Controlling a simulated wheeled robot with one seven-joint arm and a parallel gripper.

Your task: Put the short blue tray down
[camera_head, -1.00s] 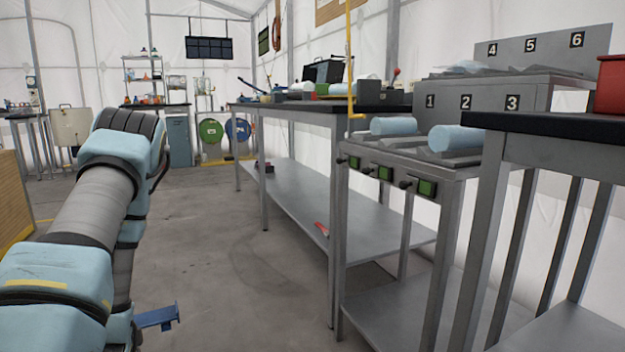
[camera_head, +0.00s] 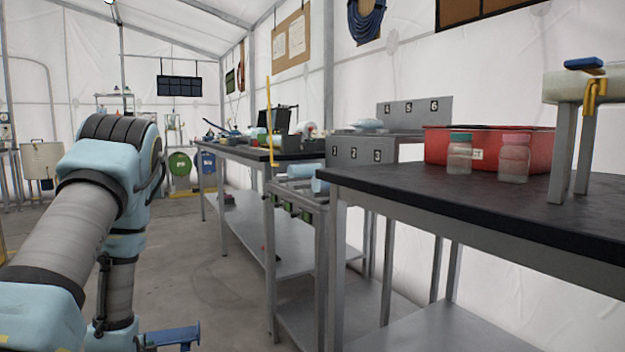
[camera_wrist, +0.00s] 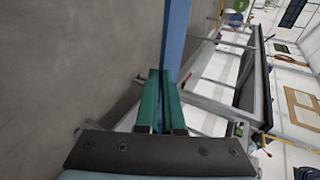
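The short blue tray (camera_head: 172,336) shows at the bottom left of the head view, low beside my arm, with only part of it in sight. In the wrist view a long blue strip of the tray (camera_wrist: 176,35) runs up from between the fingertips. My gripper (camera_wrist: 163,80) has its two green fingers close together on the tray's edge and holds it in the air above the grey floor. The gripper itself is mostly hidden by my arm in the head view.
A black-topped table (camera_head: 420,190) stands at right, bearing a red bin (camera_head: 490,148), a green-lidded jar (camera_head: 459,156), a pink-lidded jar (camera_head: 514,160) and a legged stand (camera_head: 562,140). A numbered grey rack (camera_head: 360,152) and another bench (camera_head: 235,153) stand behind. Its front left top is clear.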

